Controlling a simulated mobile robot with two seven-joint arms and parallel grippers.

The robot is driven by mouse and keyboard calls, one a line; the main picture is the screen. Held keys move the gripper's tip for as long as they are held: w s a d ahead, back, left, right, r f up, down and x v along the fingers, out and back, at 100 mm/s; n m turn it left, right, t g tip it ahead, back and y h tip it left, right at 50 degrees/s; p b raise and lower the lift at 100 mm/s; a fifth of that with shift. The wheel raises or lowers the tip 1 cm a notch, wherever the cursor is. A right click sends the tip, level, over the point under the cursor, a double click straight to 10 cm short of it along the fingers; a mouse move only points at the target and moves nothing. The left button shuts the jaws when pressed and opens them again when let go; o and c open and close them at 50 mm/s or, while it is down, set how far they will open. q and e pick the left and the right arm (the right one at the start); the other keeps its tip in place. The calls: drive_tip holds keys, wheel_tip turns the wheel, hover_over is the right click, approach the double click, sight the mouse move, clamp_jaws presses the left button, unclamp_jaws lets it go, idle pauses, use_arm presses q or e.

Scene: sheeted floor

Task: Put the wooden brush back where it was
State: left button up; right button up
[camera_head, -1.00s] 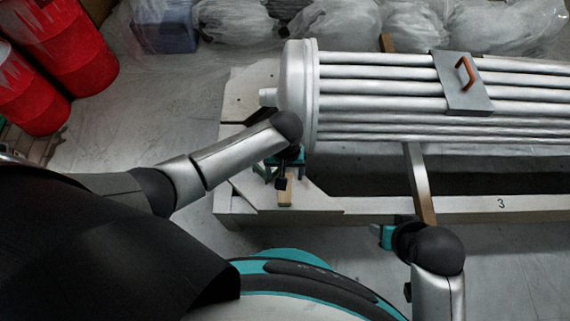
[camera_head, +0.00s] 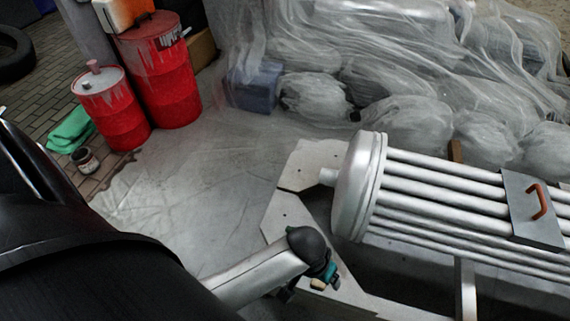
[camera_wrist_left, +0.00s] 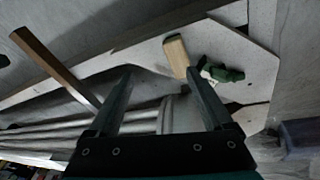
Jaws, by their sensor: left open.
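A light wooden piece (camera_wrist_left: 177,55), which looks like the wooden brush, lies on the pale frame (camera_wrist_left: 130,50) in the left wrist view. Its bristles cannot be made out. A small part of it (camera_head: 317,284) shows beside my left gripper (camera_head: 325,276) in the head view. My left gripper is open in the wrist view (camera_wrist_left: 160,74), its fingers apart with nothing between them. The wooden piece lies beyond the right fingertip, apart from the jaws as far as I can tell. A small green object (camera_wrist_left: 226,74) lies beside it. My right gripper is not in view.
A ribbed metal tube bundle (camera_head: 430,190) rests on the frame, with an orange-handled plate (camera_head: 532,215) on top. Red drums (camera_head: 160,75) stand at upper left. Plastic-wrapped bundles (camera_head: 380,85) and a blue crate (camera_head: 256,88) lie behind. The sheeted floor (camera_head: 190,200) between is clear.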

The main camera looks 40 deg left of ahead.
use_arm(q)
drive_tip(key=s+a+r+m+t+y, duration=0.1)
drive_tip(key=s+a+r+m, duration=0.1)
drive_tip(key=s+a, duration=0.2)
drive_tip(key=a, duration=0.3)
drive_tip(key=shift+s+a, duration=0.15)
drive_tip(key=shift+s, duration=0.25)
drive_tip(key=s+a+f+p, duration=0.3)
drive_tip(key=s+f+p, duration=0.2)
drive_tip(key=s+f, duration=0.1)
drive_tip(key=s+a+f+y+p, duration=0.1)
drive_tip(key=s+a+f+p, duration=0.3)
drive_tip(key=s+f+p, duration=0.1)
wheel_tip(320, 180, down, 2)
drive_tip(key=shift+s+a+g+p, duration=0.3)
drive_tip(key=shift+s+g, duration=0.1)
drive_tip(key=shift+s, duration=0.5)
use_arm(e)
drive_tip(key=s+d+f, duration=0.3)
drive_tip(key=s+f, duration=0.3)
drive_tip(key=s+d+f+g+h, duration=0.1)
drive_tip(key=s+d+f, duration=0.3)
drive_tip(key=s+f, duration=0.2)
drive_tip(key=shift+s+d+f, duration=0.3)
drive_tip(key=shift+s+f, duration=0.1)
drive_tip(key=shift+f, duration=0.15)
